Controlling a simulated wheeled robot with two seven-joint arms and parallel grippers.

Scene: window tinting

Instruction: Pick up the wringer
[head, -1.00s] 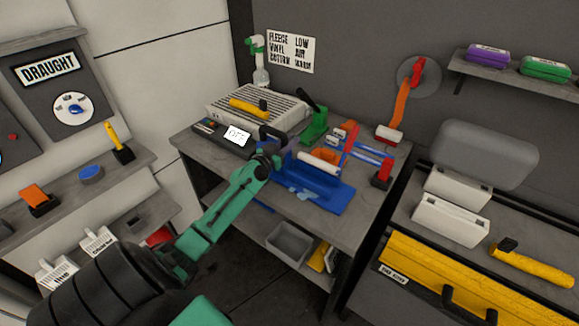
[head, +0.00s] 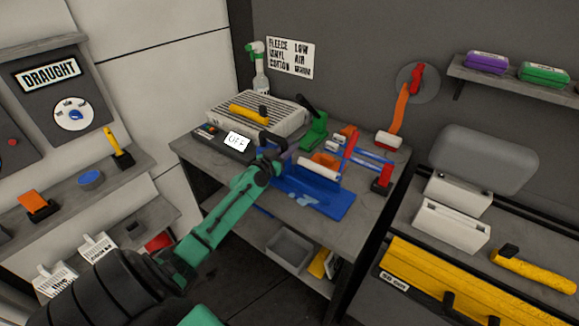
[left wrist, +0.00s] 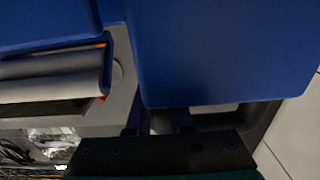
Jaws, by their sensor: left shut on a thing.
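The wringer, a blue trough with a pale roller (head: 318,170), stands on the grey workbench in the head view. Its low blue tray part (head: 328,201) reaches toward the front edge of the bench. My left gripper (head: 275,157) is at the wringer's left end, its fingers partly hidden by my green arm. In the left wrist view, a large blue panel of the wringer (left wrist: 215,50) lies right at my left gripper (left wrist: 157,122), which is shut on it. The grey roller (left wrist: 50,80) shows at the left there. My right gripper is not in view.
A grey ribbed box (head: 285,118) with a yellow-handled tool and a spray bottle (head: 260,80) stand behind. A green clamp-like tool (head: 313,130) and a red stand with blue bars (head: 381,180) are close to the wringer. A grey bin (head: 289,247) sits below.

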